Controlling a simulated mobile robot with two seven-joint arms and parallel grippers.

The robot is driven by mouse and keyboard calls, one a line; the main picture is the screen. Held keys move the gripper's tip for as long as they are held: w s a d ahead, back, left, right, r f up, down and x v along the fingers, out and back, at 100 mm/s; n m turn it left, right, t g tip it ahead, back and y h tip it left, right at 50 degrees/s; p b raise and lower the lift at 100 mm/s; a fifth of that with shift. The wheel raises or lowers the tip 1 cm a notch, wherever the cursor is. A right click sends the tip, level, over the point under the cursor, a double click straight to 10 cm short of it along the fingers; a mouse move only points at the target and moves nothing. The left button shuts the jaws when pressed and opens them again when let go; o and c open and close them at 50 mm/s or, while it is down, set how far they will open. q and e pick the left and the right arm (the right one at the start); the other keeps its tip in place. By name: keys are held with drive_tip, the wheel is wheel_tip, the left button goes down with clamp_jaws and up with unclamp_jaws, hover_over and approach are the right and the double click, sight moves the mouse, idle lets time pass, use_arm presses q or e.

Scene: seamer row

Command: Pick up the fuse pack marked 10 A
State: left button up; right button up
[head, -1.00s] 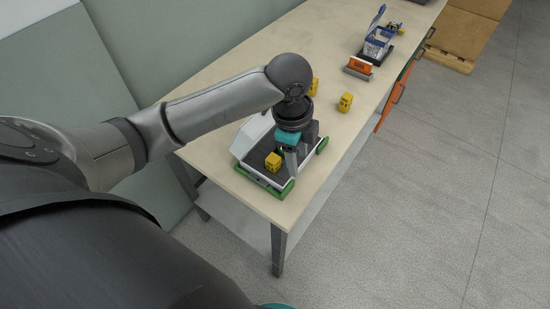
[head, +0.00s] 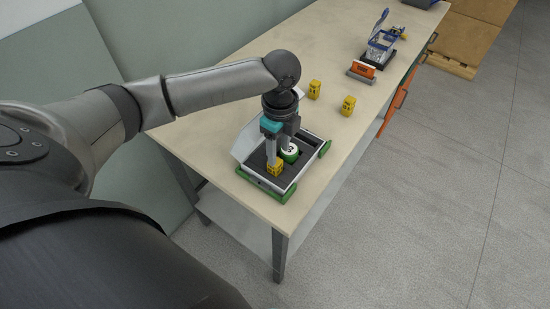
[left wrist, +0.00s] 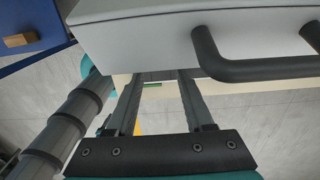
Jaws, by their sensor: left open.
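Three yellow packs show in the head view. One yellow pack (head: 275,167) stands in the dark tray of an open case (head: 275,192) with green corners. The other two, a left pack (head: 315,89) and a right pack (head: 348,105), stand on the bench beyond it. Their markings are too small to read, so I cannot tell which is 10 A. My left gripper (head: 280,153) points down over the case, open, with one finger close to the pack in the tray; contact is unclear. Its open fingers (left wrist: 158,76) also show in the left wrist view. My right gripper is out of view.
An orange holder (head: 362,71) and a blue-and-clear box (head: 381,45) stand farther along the bench (head: 225,75). A pale body with a dark handle (left wrist: 250,68) fills the top of the left wrist view.

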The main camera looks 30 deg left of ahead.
sight(278, 163)
use_arm(q)
wheel_tip(278, 163, down, 6)
drive_tip(key=shift+s+r+b, duration=0.1)
drive_tip(key=shift+b, duration=0.35)
drive_tip(key=shift+a, duration=0.1)
clamp_jaws()
